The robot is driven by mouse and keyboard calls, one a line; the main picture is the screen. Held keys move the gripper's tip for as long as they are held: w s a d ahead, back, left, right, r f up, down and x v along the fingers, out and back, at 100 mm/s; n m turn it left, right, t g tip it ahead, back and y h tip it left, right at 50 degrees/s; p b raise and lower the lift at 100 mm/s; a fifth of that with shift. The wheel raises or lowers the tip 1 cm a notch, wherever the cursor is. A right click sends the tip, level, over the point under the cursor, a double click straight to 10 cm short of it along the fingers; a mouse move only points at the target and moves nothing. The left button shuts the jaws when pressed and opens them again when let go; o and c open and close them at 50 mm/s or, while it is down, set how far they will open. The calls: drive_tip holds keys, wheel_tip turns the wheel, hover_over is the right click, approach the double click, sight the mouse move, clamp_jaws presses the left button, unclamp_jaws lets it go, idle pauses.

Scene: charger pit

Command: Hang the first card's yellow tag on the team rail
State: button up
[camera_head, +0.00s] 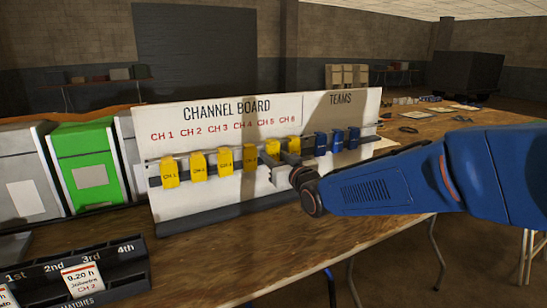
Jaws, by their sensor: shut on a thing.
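The channel board (225,185) stands on the table, with several yellow tags (169,174) hanging on its left rail under the CH labels. The team rail (371,139) is under TEAMS at right and bears blue tags (337,141). My gripper (283,158) comes in from the right, in front of the board near the right end of the yellow row. It is shut on a yellow tag (272,148), whose label I cannot read. The first card (6,298) shows only partly at the lower left edge, its text cut off.
A dark card rack (100,271) stands at lower left, with a card (81,280) reading CH 2 in its 3rd place. A green charger (90,165) and grey ones stand left of the board. The table in front of the board is mostly clear; small items lie behind at right.

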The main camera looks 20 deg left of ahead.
drive_tip(key=shift+r, duration=0.15)
drive_tip(key=shift+r, duration=0.7)
drive_tip(key=shift+s+d, duration=0.1)
drive_tip(key=shift+d, duration=0.05)
drive_tip(key=v, duration=0.9)
drive_tip(key=shift+s+d, duration=0.25)
idle(0.5)
